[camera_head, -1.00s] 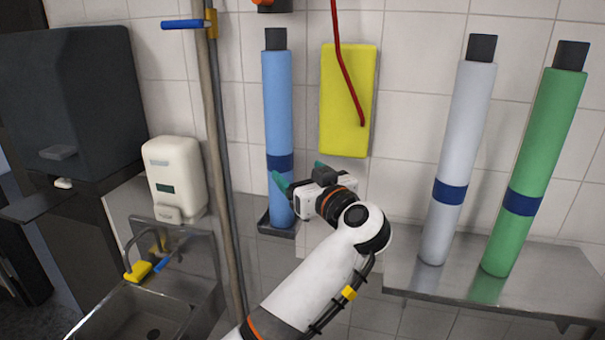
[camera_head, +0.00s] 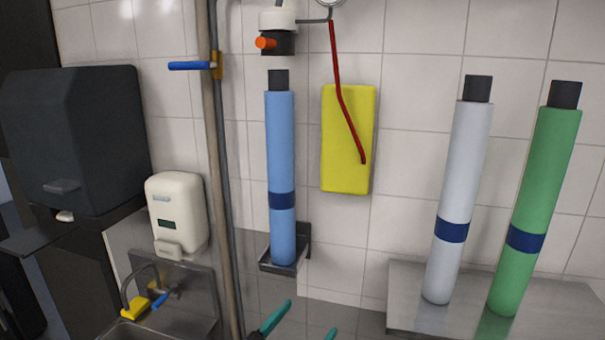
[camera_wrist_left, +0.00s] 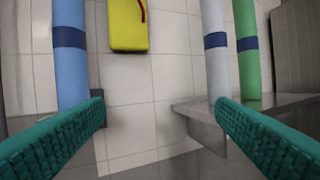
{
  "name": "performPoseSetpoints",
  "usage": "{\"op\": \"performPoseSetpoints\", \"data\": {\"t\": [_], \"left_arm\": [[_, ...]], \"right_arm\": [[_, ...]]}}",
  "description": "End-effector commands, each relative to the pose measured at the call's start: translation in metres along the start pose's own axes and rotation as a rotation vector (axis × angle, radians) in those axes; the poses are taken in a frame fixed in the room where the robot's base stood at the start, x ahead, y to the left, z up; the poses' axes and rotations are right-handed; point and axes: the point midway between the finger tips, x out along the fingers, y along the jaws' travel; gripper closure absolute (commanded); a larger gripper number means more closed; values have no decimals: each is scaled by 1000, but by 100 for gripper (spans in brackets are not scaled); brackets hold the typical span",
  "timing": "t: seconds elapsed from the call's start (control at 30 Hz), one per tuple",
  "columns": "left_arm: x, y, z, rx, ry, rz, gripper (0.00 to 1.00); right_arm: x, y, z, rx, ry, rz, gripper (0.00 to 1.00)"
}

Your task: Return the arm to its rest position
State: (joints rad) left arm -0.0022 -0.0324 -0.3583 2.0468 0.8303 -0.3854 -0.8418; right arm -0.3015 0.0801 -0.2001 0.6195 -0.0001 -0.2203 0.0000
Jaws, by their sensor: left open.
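My left gripper (camera_head: 298,322) shows only as two teal fingertips at the bottom edge of the head view; the rest of the arm is out of the picture. In the left wrist view its two teal fingers (camera_wrist_left: 160,130) are wide apart with nothing between them. A blue bottle (camera_head: 281,180) stands upright in a small dark wall holder (camera_head: 303,240), apart from the fingers. It also shows at the left of the wrist view (camera_wrist_left: 70,60). My right gripper is not in view.
A white bottle (camera_head: 458,190) and a green bottle (camera_head: 537,200) stand on a metal shelf (camera_head: 400,300) at right. A soap dispenser (camera_head: 177,210), pipe (camera_head: 216,150) and sink faucet (camera_head: 135,300) are at left.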

Motion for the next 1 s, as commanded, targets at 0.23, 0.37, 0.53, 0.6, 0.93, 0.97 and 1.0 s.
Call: {"op": "performPoseSetpoints", "data": {"t": [0.23,0.37,0.53,0.6,0.93,0.97,1.0], "left_arm": [[-144,-12,-119,-116,712,-22,21],[-208,-7,-145,-175,971,65,21],[-273,0,-157,-228,1203,190,21],[-297,2,-158,-245,1281,243,21],[-362,8,-193,-297,1498,411,21],[-362,8,-202,-297,1500,410,21],[-363,8,-214,-298,1504,408,21]], "right_arm": [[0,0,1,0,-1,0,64],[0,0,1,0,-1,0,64],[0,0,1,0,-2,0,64],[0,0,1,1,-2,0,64],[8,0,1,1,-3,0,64],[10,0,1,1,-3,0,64],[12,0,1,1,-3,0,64]]}}
